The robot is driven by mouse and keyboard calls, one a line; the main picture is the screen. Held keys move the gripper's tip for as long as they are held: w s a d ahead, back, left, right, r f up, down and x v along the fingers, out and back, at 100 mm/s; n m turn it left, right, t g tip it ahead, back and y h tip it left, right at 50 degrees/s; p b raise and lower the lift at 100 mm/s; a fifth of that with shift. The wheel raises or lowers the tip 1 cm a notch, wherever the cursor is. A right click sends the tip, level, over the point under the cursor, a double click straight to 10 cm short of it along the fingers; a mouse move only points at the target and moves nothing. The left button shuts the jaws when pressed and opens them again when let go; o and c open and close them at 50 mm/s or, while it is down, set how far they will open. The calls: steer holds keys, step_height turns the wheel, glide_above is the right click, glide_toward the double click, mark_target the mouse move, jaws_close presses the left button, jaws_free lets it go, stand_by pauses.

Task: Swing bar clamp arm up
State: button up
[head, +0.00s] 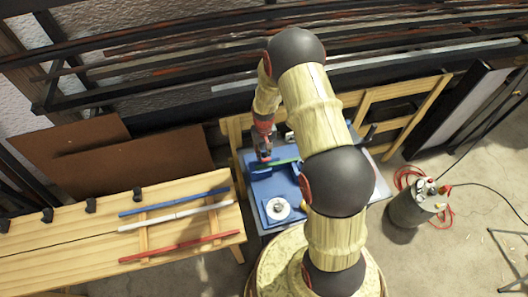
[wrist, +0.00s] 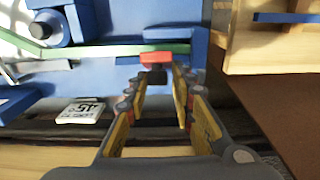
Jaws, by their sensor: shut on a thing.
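My gripper (wrist: 158,80) reaches in over the blue bending fixture in the wrist view, its two fingers close together at the tips. Between the tips is a red grip (wrist: 157,58) with a dark part below it, which looks like the end of the bar clamp arm; the rest of that arm is hard to make out. A green lath (wrist: 110,50) runs across the blue fixture (wrist: 105,75) just beyond the grip. In the head view my gripper (head: 263,150) points down at the fixture's back left, beside the green lath (head: 284,162). My arm hides the fixture's right part.
A blue lath (head: 172,202), a white lath (head: 175,214) and a red lath (head: 180,246) lie on the wooden bench (head: 70,240) at left. A white disc (head: 278,209) sits at the fixture's front. A grey canister (head: 412,208) with a red hose stands right.

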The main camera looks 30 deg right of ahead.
steer(key=shift+d, duration=0.15)
jaws_close()
steer(key=w+g+b, duration=0.1)
steer(key=g, duration=0.1)
steer(key=w+f+g+y+b, duration=0.1)
steer(key=g, duration=0.1)
steer(key=w+d+g+b, duration=0.1)
steer(key=g+b, duration=0.1)
steer(key=g, duration=0.1)
steer(key=shift+w+f, duration=0.2)
steer(key=shift+f, duration=0.1)
steer(key=shift+r, duration=0.1)
